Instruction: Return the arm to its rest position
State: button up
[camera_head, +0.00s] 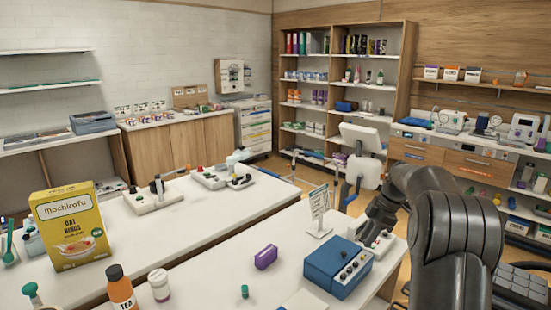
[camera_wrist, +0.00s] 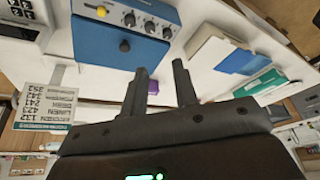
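My arm (camera_head: 455,230) reaches in from the right of the head view, bent at the elbow, its far end low behind the blue device. In the wrist view my gripper (camera_wrist: 160,82) shows two dark fingers set apart with nothing between them. The gripper is open and empty. The blue device with knobs (camera_wrist: 120,40) lies beyond the fingertips; it also shows on the table in the head view (camera_head: 330,270). I cannot tell the exact gap between fingers and device.
The white table (camera_head: 215,285) holds a yellow cereal box (camera_head: 70,228), an orange bottle (camera_head: 121,290), a white jar (camera_head: 159,285) and a purple box (camera_head: 266,257). A small sign (camera_head: 319,208) stands close to my arm's end. A keypad (camera_head: 520,285) is at lower right.

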jog(key=shift+r, duration=0.1)
jog(key=s+a+r+m+t+h, duration=0.2)
jog(key=s+a+r+m, duration=0.45)
jog(key=s+r, duration=0.4)
jog(key=n+g+y, duration=0.2)
jog(key=n, duration=0.6)
send_near(350, 269)
jog(key=shift+m, duration=0.45)
jog(key=x, duration=0.7)
jog(key=shift+w+f, duration=0.1)
jog(key=shift+f, duration=0.2)
jog(key=m, duration=0.1)
jog(key=m+t, duration=0.1)
jog(key=m, duration=0.1)
jog(key=m+t, duration=0.1)
jog(key=m, duration=0.1)
jog(key=shift+s+a, duration=0.1)
jog(key=shift+s, duration=0.15)
jog(key=m+h, duration=0.1)
jog(key=m, duration=0.2)
jog(key=m+t, duration=0.1)
jog(key=m, duration=0.2)
jog(key=shift+s+a+t+h, duration=0.2)
jog(key=shift+t+h, duration=0.1)
jog(key=shift+h, duration=0.1)
